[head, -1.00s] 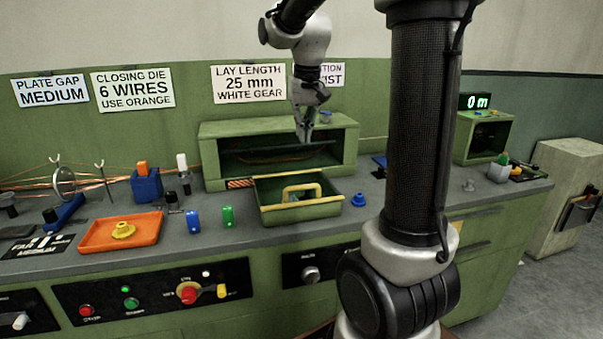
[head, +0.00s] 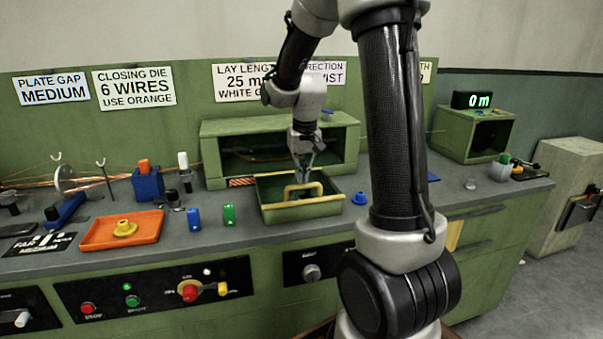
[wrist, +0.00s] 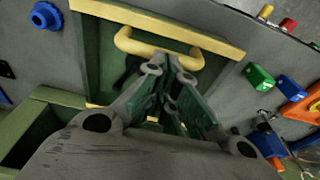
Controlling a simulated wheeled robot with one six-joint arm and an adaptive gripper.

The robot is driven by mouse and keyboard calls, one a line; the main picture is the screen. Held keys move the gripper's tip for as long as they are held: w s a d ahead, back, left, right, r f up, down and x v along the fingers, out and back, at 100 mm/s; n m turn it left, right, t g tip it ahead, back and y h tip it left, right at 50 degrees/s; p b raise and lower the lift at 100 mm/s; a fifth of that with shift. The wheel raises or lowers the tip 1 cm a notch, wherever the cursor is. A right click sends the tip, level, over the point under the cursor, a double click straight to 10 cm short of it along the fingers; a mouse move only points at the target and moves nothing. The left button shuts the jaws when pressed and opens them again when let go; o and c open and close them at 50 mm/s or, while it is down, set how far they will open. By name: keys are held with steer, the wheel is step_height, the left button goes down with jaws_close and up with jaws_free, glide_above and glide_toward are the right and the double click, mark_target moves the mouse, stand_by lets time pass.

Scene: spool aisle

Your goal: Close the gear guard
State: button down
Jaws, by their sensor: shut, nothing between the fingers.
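The gear guard (head: 268,213) is a green, tray-like panel with yellow edging, lying open in front of the green gear housing (head: 212,155). Its yellow arched handle (head: 303,188) stands near the middle. My gripper (head: 303,180) is shut and empty, pointing down just above and behind the handle in the head view. In the wrist view my gripper (wrist: 170,66) overlaps the guard's inside face (wrist: 100,60), with its tips beside the handle (wrist: 150,47). I cannot tell whether they touch. The fingers hide part of the guard, and the housing's interior is dark.
An orange tray (head: 90,243) with a yellow gear, a blue block (head: 194,219) and a green block (head: 229,215) sit left of the guard. A blue knob-like gear (head: 359,198) lies to its right. Clear bench shows around these.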

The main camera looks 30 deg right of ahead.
steer(key=shift+f, duration=0.1)
steer(key=shift+s+a+f, duration=0.1)
steer(key=shift+s+f, duration=0.15)
steer(key=shift+f, duration=0.25)
steer(key=shift+s+a+f, duration=0.1)
steer(key=shift+s+f, duration=0.1)
steer(key=shift+f, duration=0.3)
steer(key=shift+d+r, duration=0.1)
steer(key=shift+r, duration=0.15)
step_height(320, 180, up, 14)
steer(key=s, duration=0.2)
steer(key=s+a+n+t, duration=0.1)
steer(key=s+a, duration=0.1)
steer(key=s, duration=0.9)
steer(key=s+a+n+t, duration=0.1)
steer(key=s+a+n, duration=0.1)
steer(key=s, duration=1)
steer(key=shift+a+f+t, duration=0.3)
steer(key=shift+a+f, duration=0.15)
steer(key=shift+a, duration=0.15)
